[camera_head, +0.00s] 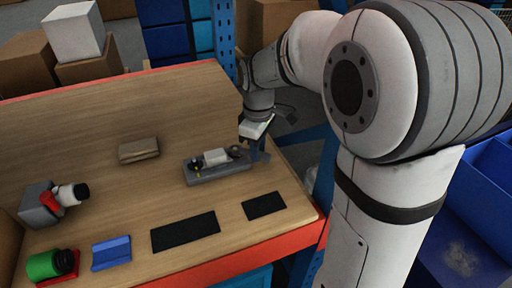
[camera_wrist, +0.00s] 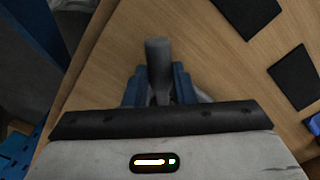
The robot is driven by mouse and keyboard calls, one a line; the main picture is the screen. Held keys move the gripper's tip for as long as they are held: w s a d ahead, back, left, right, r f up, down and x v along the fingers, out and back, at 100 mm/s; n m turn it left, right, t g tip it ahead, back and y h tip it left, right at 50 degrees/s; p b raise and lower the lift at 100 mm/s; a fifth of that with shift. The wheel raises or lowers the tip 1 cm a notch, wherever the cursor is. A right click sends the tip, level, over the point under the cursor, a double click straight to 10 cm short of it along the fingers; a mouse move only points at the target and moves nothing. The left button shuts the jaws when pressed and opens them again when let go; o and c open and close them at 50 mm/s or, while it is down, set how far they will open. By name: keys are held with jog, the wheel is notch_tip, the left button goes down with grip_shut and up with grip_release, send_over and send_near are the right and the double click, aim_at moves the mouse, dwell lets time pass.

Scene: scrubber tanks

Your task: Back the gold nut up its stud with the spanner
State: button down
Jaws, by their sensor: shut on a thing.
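My gripper (camera_head: 258,150) is over the right end of the wooden bench, beside the right end of a grey fixture (camera_head: 222,174). In the wrist view its blue fingers (camera_wrist: 158,88) are shut on a grey bar, which looks like the spanner (camera_wrist: 158,58). I cannot tell whether the spanner touches any nut.
Two black mats (camera_head: 185,231) lie along the bench front, with a blue block (camera_head: 111,252) and a green cylinder (camera_head: 44,265) further left. A grey machine (camera_head: 40,205) and a brown block (camera_head: 138,150) stand behind them. The bench's back left is clear.

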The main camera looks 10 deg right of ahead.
jog(key=shift+r, duration=0.2)
jog(key=shift+r+p, duration=0.6)
jog(key=shift+p, duration=0.05)
jog(key=shift+r, duration=0.1)
jog(key=shift+r+p, duration=0.7)
jog(key=shift+r, duration=0.1)
jog(key=c, duration=1.7)
grip_release()
jog(key=shift+f, duration=0.1)
grip_shut()
jog(key=shift+a, duration=0.1)
